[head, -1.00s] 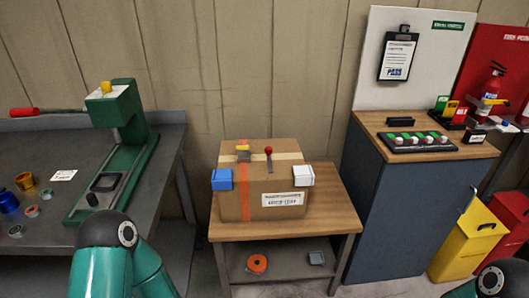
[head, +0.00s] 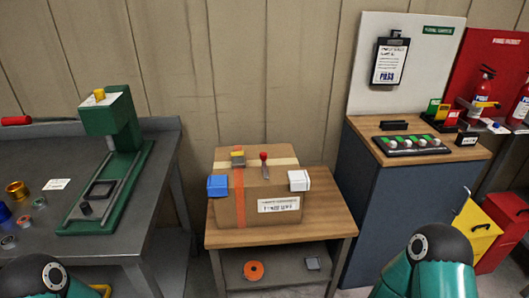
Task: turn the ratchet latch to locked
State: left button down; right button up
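A cardboard box (head: 275,218) stands on a small wooden-topped table, with an orange strap (head: 240,205) running over its top and down its front. On top sits a small yellow and grey piece (head: 238,158) on the strap, which looks like the ratchet latch. Beside it a lever with a red knob (head: 264,156) stands up from the box top. A blue block (head: 218,186) and a white block (head: 299,180) sit at the box's front upper corners. Only links of my two arms show at the bottom edge; neither gripper is in view.
A grey bench (head: 150,200) with a green press (head: 112,125) stands at the left. A wood-topped cabinet (head: 365,190) stands at the right, with yellow (head: 470,230) and red bins beyond. An orange roll (head: 253,270) lies on the table's lower shelf.

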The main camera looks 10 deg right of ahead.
aim_at(263, 154)
jog(key=u, duration=0.05)
jog(key=i, duration=1)
jog(key=z, duration=0.05)
